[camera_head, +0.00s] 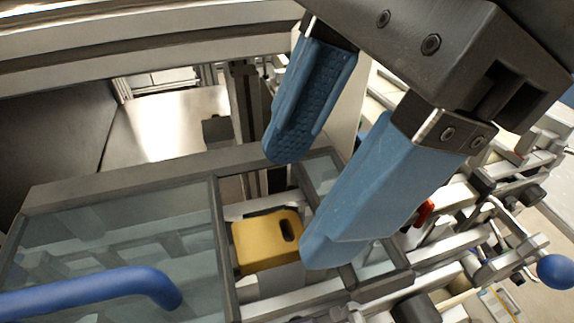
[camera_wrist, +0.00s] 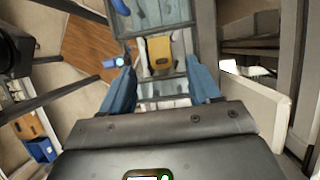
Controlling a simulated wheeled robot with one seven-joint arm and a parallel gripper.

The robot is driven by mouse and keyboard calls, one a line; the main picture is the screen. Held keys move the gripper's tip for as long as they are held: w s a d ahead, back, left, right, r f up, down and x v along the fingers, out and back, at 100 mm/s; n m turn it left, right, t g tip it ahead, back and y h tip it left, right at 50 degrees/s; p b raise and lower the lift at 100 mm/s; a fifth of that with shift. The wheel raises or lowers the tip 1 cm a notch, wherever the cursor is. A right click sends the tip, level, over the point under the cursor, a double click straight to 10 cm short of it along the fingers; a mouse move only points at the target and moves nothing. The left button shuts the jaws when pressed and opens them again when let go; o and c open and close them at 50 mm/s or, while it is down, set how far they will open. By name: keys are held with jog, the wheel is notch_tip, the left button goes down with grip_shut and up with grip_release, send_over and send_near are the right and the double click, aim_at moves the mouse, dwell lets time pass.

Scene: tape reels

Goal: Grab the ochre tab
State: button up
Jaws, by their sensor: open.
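The ochre tab (camera_head: 264,240) is a yellow block with a dark slot near its right side. In the head view it sits in an opening of a grey-framed panel, below and between my fingertips. In the wrist view the ochre tab (camera_wrist: 159,52) lies ahead, between the two blue fingers and beyond their tips. My gripper (camera_head: 300,205) is open, its blue fingers wide apart with nothing between them. It also shows in the wrist view (camera_wrist: 160,75). The fingers look apart from the tab; the exact gap is hard to tell.
A clear panel (camera_head: 120,235) in a grey frame lies left of the tab, with a blue curved handle (camera_head: 95,290) in front. Metal rails and fittings (camera_head: 500,230) crowd the right, with a blue ball knob (camera_head: 555,271). A pale beam (camera_head: 150,40) crosses the top.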

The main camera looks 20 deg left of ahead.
aim_at(275, 232)
jog(key=x, duration=0.4)
jog(key=shift+c, duration=0.2)
grip_shut()
dwell(0.3)
jog(key=shift+r, duration=0.1)
